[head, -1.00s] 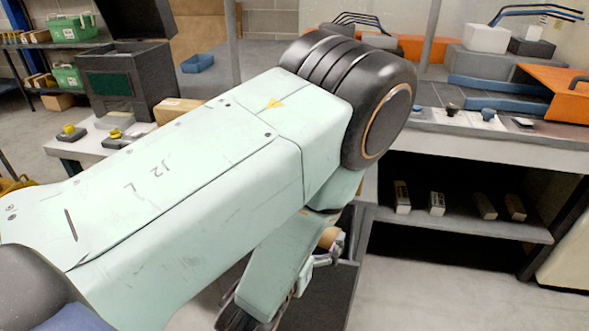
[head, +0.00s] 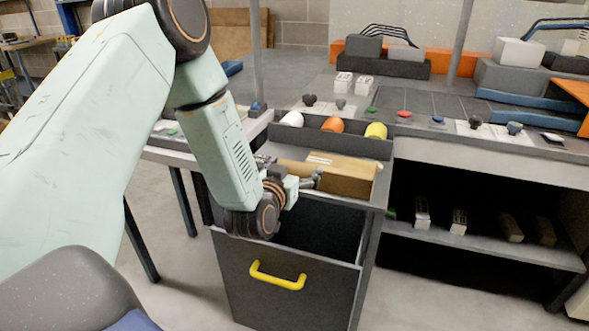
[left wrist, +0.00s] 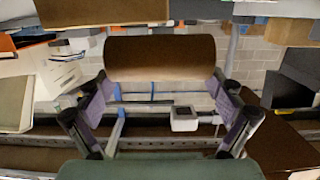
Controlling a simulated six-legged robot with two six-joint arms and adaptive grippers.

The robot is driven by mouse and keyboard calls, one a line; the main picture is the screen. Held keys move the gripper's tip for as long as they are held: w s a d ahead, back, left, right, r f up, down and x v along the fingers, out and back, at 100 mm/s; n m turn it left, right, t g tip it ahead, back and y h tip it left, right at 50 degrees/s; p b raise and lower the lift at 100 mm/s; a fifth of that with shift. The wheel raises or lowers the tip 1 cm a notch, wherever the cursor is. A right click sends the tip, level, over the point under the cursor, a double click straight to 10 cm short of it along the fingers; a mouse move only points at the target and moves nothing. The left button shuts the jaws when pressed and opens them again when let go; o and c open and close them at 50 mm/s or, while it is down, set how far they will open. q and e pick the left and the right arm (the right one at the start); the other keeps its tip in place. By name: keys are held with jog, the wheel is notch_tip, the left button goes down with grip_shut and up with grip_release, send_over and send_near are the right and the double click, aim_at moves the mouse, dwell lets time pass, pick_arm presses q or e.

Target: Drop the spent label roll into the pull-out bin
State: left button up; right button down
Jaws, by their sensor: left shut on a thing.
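The spent label roll, a plain brown cylinder (left wrist: 160,58), is held across my left gripper in the left wrist view, with a finger at each end. In the head view the roll (head: 294,166) is partly hidden, beside a cardboard box. My left gripper (head: 290,173) is shut on it, above the rear part of the pull-out bin. The bin (head: 300,300) is dark grey with a yellow handle (head: 277,275). It is pulled out and open at the top; its floor is hidden in shadow. My right gripper is not in view.
The cardboard box (head: 345,178) lies on the counter behind the bin. White (head: 291,119), orange (head: 333,124) and yellow (head: 376,131) rolls sit in a dark rack behind it. A lower shelf (head: 480,245) with small boxes is to the right. Floor is clear in front.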

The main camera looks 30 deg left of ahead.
pick_arm(q)
jog(key=shift+w+a, duration=0.15)
jog(key=shift+a, duration=0.3)
jog(key=shift+w+a+f, duration=0.25)
jog(key=shift+a+f, duration=0.5)
jog(key=shift+a, duration=0.15)
jog(key=shift+f+b, duration=0.25)
jog(key=shift+b, duration=0.25)
jog(key=shift+s+d+f+b, duration=0.25)
jog(key=shift+d+f+b, duration=0.55)
jog(key=shift+b, duration=0.35)
notch_tip(320, 180, down, 3)
jog(key=b, duration=0.2)
jog(key=shift+w+a+r+b, duration=0.1)
jog(key=shift+a+r+b, duration=0.05)
jog(key=shift+b, duration=0.15)
jog(key=o, duration=0.7)
jog(key=shift+a+f, duration=0.2)
jog(key=shift+a, duration=0.1)
jog(key=v, duration=1.2)
jog(key=shift+d+r, duration=0.2)
jog(key=shift+d, duration=0.1)
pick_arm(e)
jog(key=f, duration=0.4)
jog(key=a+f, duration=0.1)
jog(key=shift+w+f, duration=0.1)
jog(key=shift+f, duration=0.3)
